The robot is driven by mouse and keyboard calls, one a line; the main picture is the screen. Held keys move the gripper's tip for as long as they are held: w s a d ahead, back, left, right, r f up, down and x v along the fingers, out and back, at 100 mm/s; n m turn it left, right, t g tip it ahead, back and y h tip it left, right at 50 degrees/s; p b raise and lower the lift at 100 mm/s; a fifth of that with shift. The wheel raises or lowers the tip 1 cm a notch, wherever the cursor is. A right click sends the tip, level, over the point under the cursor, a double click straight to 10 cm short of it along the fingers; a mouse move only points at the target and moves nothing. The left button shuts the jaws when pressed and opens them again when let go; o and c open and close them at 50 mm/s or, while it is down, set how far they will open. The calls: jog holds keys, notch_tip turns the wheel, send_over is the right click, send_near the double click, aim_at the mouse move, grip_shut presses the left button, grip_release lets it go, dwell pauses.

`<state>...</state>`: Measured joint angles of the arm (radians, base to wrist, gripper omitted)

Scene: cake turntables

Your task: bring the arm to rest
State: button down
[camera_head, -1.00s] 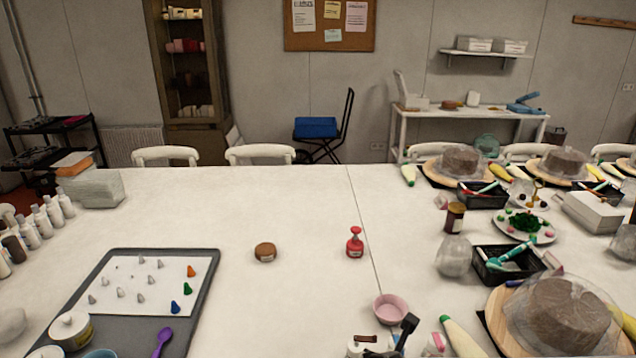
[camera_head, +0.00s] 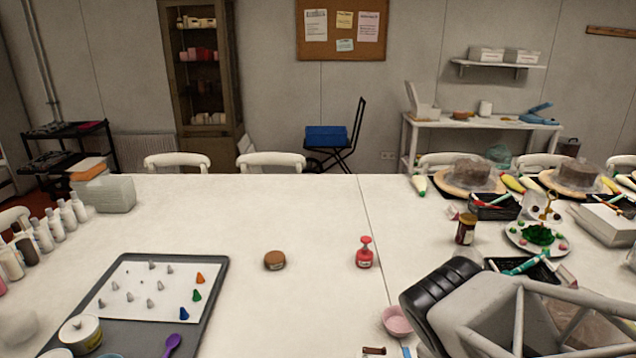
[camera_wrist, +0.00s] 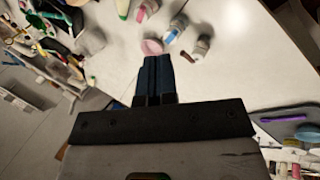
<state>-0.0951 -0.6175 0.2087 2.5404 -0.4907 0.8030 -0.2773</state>
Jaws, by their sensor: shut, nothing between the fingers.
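My gripper (camera_wrist: 156,62) shows in the wrist view with its two dark fingers together and nothing between them. It is above the white table (camera_wrist: 235,60), and the pink bowl (camera_wrist: 151,46) appears just beyond the fingertips. I cannot tell the height of the fingers over the table. In the head view a grey and black part of my arm (camera_head: 480,310) fills the lower right. The fingertips cannot be made out there. The pink bowl (camera_head: 396,321) shows just left of the arm.
A red bottle (camera_head: 364,254) and a brown round jar (camera_head: 274,260) stand mid-table. A grey tray (camera_head: 219,290) is at left. The table's back middle is clear.

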notch_tip(320, 180, up, 6)
jog(key=s+a+m+y, duration=0.2)
jog(key=m+y, duration=0.1)
jog(key=m, duration=0.5)
jog(key=shift+s+a+g+y, duration=0.15)
jog(key=shift+a+g+y, duration=0.15)
jog(key=shift+g+y, duration=0.1)
jog(key=shift+r, duration=0.1)
jog(key=c, duration=1.2)
grip_release()
jog(key=shift+w+f, duration=0.3)
jog(key=shift+w, duration=0.5)
jog(key=shift+w+a+f+m+g+y, duration=0.1)
jog(key=shift+w+f+m+g+y, duration=0.7)
jog(key=shift+w+f, duration=2.5)
jog(key=shift+w+a+f+m+g+y, duration=0.15)
jog(key=shift+w+f+m+g, duration=1.25)
jog(key=shift+w+f, duration=1.9)
jog(key=shift+w+a+f+m+g+y, duration=0.1)
jog(key=shift+w+f+m+g+y, duration=0.7)
jog(key=shift+w+f, duration=2.5)
